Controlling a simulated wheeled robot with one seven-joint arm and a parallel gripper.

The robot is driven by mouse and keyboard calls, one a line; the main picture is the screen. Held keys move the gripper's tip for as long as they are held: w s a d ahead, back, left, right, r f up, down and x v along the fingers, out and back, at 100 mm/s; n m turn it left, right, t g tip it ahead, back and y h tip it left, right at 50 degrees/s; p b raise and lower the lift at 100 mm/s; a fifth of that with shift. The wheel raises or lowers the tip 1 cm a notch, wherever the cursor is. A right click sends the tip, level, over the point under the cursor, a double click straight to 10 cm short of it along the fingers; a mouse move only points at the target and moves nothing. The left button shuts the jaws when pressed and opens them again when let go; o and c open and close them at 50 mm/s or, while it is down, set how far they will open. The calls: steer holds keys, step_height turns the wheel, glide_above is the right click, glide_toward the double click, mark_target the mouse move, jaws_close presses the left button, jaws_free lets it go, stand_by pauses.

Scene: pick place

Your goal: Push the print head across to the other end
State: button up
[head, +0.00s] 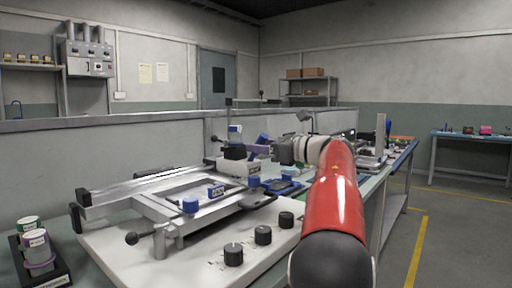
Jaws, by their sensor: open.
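A manual stencil printer with a white base (105,237) and a metal frame stands on the bench at the left and middle. A silver rail (150,185) runs along its back, with a black end block (83,197) at the left. A black block (234,152) near the rail's right end may be the print head; I cannot tell for certain. My gripper (262,150) is near this block, just to its right. It is open, but its fingers are small and partly hidden, and contact with the block cannot be told.
Blue knobs (190,205) sit on the frame and black dials (233,254) on the base. Lidded jars (36,245) stand in a black holder at front left. A grey partition (110,150) runs behind the bench. More equipment (371,157) stands farther along the bench.

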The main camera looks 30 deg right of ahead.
steer(key=v, duration=0.6)
steer(key=shift+b, duration=0.35)
steer(key=shift+s+d, duration=0.1)
steer(key=shift+s, duration=0.05)
